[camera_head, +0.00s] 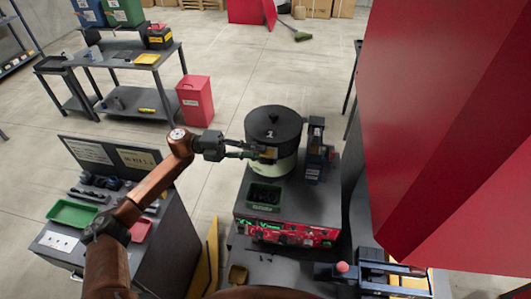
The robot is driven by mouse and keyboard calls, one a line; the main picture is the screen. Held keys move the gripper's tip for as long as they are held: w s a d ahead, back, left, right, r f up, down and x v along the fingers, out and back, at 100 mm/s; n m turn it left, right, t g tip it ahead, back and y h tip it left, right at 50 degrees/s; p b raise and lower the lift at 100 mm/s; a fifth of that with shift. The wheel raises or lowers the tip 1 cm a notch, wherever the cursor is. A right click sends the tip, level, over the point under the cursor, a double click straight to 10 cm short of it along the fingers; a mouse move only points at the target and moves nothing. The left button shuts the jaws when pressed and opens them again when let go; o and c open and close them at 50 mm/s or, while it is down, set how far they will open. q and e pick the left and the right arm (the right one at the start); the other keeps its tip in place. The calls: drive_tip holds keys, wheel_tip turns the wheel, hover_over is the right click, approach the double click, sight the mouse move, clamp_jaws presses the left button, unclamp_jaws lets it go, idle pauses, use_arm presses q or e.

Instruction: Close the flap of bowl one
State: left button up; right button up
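Bowl one (285,165) is a pale round bowl on the grey feeder cabinet, under a dark round lid (278,122) marked "1". A small brownish piece (269,153), perhaps part of the flap, shows at the bowl's front left. How far the flap stands open cannot be made out. My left gripper (264,153) reaches in from the left, its fingers a little apart at this piece. Whether they touch it is too small to tell.
A dark green bin (264,196) stands in front of the bowl, above a red control panel (288,233). A blue-dark device (315,162) stands close right of the bowl. A large red panel (440,130) fills the right side. A side bench (160,235) stands left.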

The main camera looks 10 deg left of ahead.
use_arm(q)
drive_tip(key=a, duration=0.9)
